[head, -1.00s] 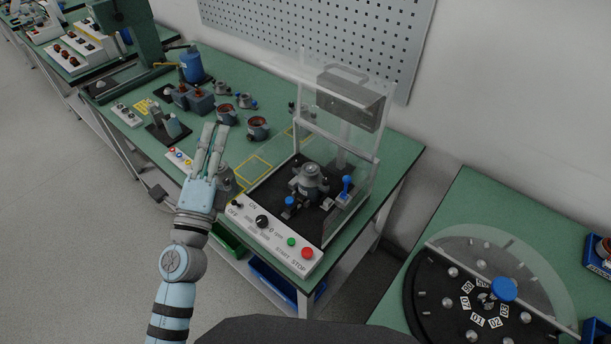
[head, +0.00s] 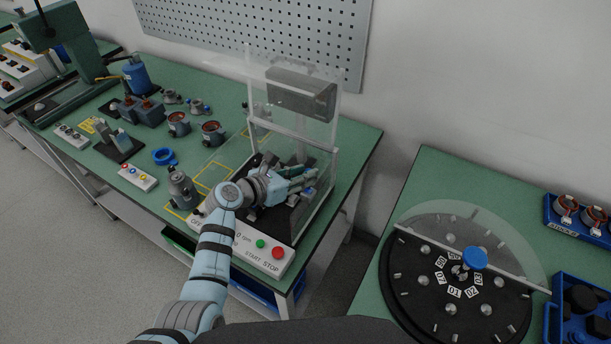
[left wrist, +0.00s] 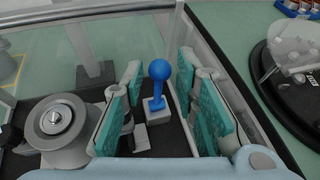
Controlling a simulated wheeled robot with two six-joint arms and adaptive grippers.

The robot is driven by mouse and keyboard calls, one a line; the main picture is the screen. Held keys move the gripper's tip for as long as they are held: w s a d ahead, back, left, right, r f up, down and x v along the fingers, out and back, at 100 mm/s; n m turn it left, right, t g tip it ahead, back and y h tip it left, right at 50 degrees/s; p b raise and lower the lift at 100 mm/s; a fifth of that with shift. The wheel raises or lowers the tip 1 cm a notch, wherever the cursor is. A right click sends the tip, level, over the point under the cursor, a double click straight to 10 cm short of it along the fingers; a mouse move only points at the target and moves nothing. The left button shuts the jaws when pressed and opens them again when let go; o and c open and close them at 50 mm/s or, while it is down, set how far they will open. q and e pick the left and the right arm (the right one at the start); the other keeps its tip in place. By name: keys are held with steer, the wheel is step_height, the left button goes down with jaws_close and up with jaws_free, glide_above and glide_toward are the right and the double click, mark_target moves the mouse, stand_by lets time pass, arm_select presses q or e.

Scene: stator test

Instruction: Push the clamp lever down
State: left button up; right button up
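The clamp lever (left wrist: 159,80) has a blue ball knob and stands upright on a small light block, best seen in the left wrist view. My left gripper (left wrist: 160,98) is open, with its teal-padded fingers on either side of the lever and a gap to each. The grey round stator housing (left wrist: 62,122) sits left of the lever on the dark base plate. In the head view my left gripper (head: 303,180) reaches inside the clear-walled test station and hides most of the lever and housing. My right gripper is not in view.
The station's clear guard (head: 300,125) stands raised behind the gripper, with clear side walls close by. A control panel (head: 262,245) with green and red buttons lies in front. A grey bottle-like part (head: 182,188) stands left of my arm. A round indexing table (head: 455,275) is at right.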

arm_select(q)
steer(key=shift+w+d+f, duration=0.3)
steer(key=shift+w+d, duration=0.15)
jaws_close()
